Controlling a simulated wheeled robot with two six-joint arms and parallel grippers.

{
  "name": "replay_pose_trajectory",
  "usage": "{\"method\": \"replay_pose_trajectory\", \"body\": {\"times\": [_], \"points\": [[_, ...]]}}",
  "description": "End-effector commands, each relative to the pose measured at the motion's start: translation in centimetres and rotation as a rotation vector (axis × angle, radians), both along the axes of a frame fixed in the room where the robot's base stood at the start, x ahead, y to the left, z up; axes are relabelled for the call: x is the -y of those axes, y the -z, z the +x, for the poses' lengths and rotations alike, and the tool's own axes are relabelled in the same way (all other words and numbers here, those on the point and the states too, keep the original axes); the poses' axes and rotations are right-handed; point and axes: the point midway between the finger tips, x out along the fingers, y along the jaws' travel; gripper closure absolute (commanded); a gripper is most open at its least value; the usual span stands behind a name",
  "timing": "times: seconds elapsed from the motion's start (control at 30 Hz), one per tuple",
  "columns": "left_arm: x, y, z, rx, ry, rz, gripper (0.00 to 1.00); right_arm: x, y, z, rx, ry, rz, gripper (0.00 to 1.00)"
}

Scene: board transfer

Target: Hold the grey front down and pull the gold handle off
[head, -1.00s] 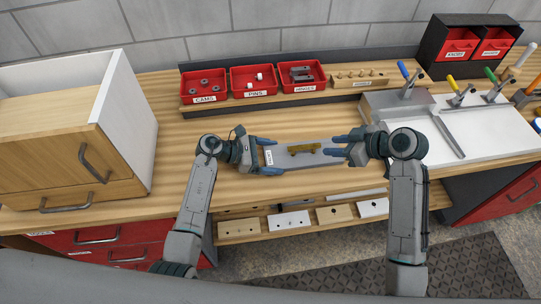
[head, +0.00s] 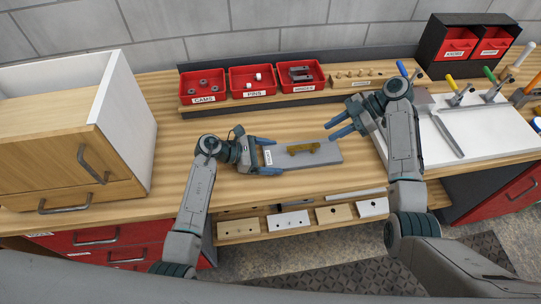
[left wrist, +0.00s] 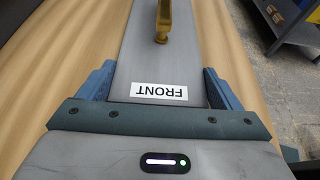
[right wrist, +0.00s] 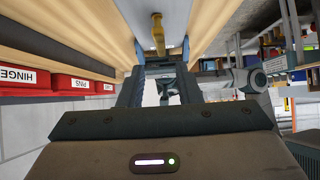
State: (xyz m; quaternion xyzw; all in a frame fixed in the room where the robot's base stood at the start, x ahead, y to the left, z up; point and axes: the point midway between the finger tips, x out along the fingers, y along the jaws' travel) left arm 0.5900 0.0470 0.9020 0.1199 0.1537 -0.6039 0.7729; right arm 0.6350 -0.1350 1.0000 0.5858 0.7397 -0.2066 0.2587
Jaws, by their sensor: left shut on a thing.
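The grey front (head: 327,154) lies flat on the wooden bench, with a white FRONT label at its left end. The gold handle (head: 303,148) sits on top of it near the middle; it also shows at the top of the left wrist view (left wrist: 162,22). My left gripper (head: 268,157) is shut on the front's left end, one finger on each side (left wrist: 155,85). My right gripper (head: 340,126) is open and empty, above and behind the front's right end. In the right wrist view the handle (right wrist: 158,35) is ahead of its spread fingers.
Red bins (head: 253,82) labelled CAMS, PINS and HINGES stand behind. A wooden block with brass pieces (head: 358,77) is beside them. A white board with clamps (head: 440,135) is at right, a drawer cabinet (head: 75,150) at left. Loose plates (head: 289,221) lie on a lower shelf.

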Motion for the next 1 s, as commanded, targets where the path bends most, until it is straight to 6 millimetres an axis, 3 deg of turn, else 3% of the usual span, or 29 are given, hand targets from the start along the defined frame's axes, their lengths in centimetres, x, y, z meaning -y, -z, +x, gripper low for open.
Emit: {"method": "replay_pose_trajectory", "body": {"times": [0.17,0.6,1.0], "points": [[0.0,0.1,-0.1,-0.001,0.001,0.001,0.45,-0.7,0.5,-0.1,-0.001,-0.016,0.007,0.69],[0.0,0.0,-0.1,-0.002,0.001,0.001,0.45,-5.3,4.2,-1.3,-0.001,-0.014,0.006,0.69],[0.0,0.0,0.0,-0.002,0.001,0.001,0.45,-6.8,5.5,-1.6,0.001,-0.013,0.005,0.69]]}}
